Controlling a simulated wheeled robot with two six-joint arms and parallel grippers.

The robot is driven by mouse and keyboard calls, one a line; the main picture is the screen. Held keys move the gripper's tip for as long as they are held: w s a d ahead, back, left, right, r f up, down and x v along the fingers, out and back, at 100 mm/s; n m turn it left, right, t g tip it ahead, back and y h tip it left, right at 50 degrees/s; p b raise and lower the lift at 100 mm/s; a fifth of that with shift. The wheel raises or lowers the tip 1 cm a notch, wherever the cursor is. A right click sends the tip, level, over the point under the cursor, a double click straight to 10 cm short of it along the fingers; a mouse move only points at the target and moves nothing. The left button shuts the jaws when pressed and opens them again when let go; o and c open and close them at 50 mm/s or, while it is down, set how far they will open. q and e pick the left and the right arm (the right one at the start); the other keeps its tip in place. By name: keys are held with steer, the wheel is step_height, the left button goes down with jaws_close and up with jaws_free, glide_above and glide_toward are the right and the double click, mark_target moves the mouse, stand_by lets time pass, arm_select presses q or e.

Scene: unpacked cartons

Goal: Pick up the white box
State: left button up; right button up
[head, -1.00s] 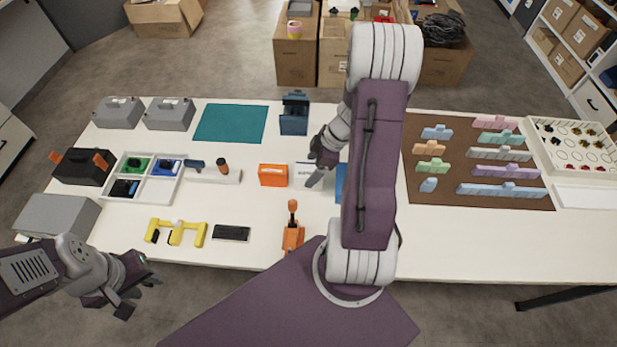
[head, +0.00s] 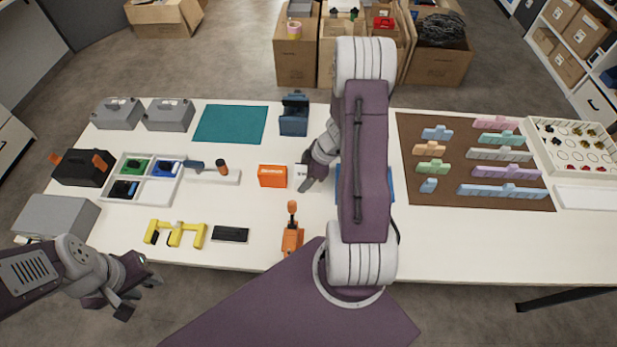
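The white box (head: 297,171) stands on the table just right of an orange box (head: 272,176). Only a narrow strip of its left side shows; my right gripper and forearm cover the rest. My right gripper (head: 308,180) is over the white box, fingers pointing down and left. Whether its fingers are apart, or touch the box, cannot be made out. My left gripper (head: 141,297) hangs in front of the table's near left edge, fingers apart and empty.
A blue box (head: 391,185) is partly hidden behind my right arm. An orange tool (head: 291,232) stands nearer the front edge. A dark blue holder (head: 294,116) stands behind. A brown mat with pastel blocks (head: 420,193) lies at right.

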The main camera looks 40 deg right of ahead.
mark_target(305, 170)
steer(key=shift+c, duration=0.8)
steer(key=shift+r, duration=0.2)
step_height(305, 170, up, 10)
steer(key=shift+w+d+f+p, duration=0.1)
steer(key=shift+p, duration=1.15)
step_height(305, 170, up, 18)
steer(key=p, duration=0.1)
steer(key=shift+f, duration=0.2)
